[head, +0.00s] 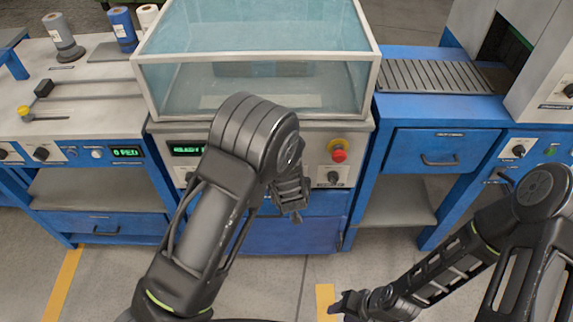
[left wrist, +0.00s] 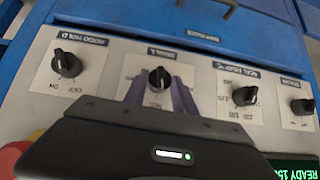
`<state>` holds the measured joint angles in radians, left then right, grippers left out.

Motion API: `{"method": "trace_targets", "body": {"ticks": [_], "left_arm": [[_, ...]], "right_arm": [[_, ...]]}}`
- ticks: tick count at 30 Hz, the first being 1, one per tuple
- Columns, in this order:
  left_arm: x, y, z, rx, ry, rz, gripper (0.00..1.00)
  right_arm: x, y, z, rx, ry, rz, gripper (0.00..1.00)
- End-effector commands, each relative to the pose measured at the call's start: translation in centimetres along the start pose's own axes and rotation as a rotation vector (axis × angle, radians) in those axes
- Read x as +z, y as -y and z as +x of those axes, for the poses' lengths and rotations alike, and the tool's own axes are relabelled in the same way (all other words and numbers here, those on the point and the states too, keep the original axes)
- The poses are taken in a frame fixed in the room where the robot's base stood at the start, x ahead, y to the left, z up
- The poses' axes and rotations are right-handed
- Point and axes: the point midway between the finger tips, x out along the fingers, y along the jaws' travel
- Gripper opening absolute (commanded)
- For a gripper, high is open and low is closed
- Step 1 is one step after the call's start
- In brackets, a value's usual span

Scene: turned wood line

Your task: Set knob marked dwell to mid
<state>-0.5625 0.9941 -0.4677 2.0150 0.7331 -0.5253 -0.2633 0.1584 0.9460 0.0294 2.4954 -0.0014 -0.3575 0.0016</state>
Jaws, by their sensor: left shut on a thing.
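The dwell knob (left wrist: 159,78) is a black dial on a white plate with small markings, in the left wrist view. Its pale pointer line faces roughly the top of that picture, toward the name label; the position words are too small to read surely. My left gripper (left wrist: 160,92) is shut on this knob, one finger on each side. In the head view my left gripper (head: 291,197) is at the front panel of the middle machine, and my arm hides the dwell knob. My right gripper (head: 345,304) hangs low over the floor, away from the panel; its jaws are unclear.
In the wrist view, the hood hold knob (left wrist: 66,63) is left of dwell, and the seal heat knob (left wrist: 245,95) and another knob (left wrist: 302,106) are right. A red stop button (head: 338,152) is close by. A clear hood (head: 250,85) stands above the panel.

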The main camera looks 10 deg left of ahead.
Motion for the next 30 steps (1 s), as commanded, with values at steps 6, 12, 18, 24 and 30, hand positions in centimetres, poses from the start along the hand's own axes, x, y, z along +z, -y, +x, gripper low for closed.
{"method": "trace_targets", "body": {"ticks": [6,12,18,24,30], "left_arm": [[-0.5,-0.3,-0.3,-0.089,-0.005,0.092,0.00],[-0.2,-0.3,0.0,-0.128,-0.004,0.127,0.00],[-0.1,-0.3,0.1,-0.136,-0.004,0.133,0.00],[-0.1,-0.3,0.1,-0.136,-0.003,0.132,0.00],[0.0,-0.3,0.1,-0.135,-0.002,0.132,0.45]], "right_arm": [[0.1,1.4,-3.5,0.000,0.003,0.000,0.36],[0.1,1.7,-4.3,0.000,0.004,0.000,0.36],[0.1,1.7,-4.4,0.000,0.004,0.000,0.36],[0.1,1.7,-4.3,0.000,0.004,0.000,0.36],[0.1,1.7,-4.3,0.000,0.004,0.000,0.36]]}}
